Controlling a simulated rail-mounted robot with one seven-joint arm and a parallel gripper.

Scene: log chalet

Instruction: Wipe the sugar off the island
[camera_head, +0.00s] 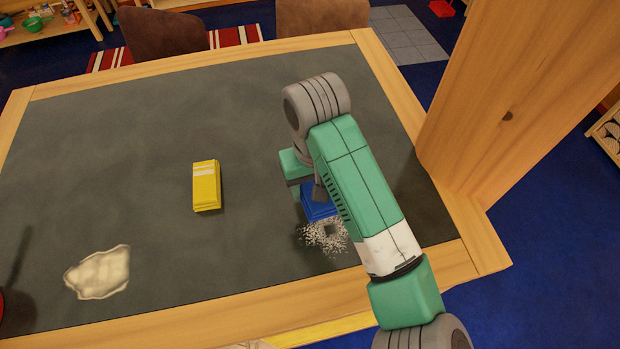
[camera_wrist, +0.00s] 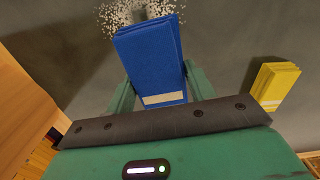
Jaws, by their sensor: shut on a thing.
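The island (camera_head: 140,130) has a dark grey top with a light wood edge. A patch of white sugar grains (camera_head: 325,238) lies on it at the right, near the front edge; the grains also show at the top of the wrist view (camera_wrist: 112,16). My gripper (camera_wrist: 150,88) is shut on a blue cloth-like block (camera_wrist: 148,55) with a pale stripe. In the head view the blue block (camera_head: 318,207) is partly hidden by my arm and sits at the back edge of the sugar. Part of the sugar is hidden by my arm.
A yellow folded block (camera_head: 206,186) lies left of my gripper. A cream-coloured spill (camera_head: 98,273) is at the front left, and a red item (camera_head: 2,305) shows at the left edge. A thick wooden post (camera_head: 525,100) stands at the right corner. Two chairs stand behind.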

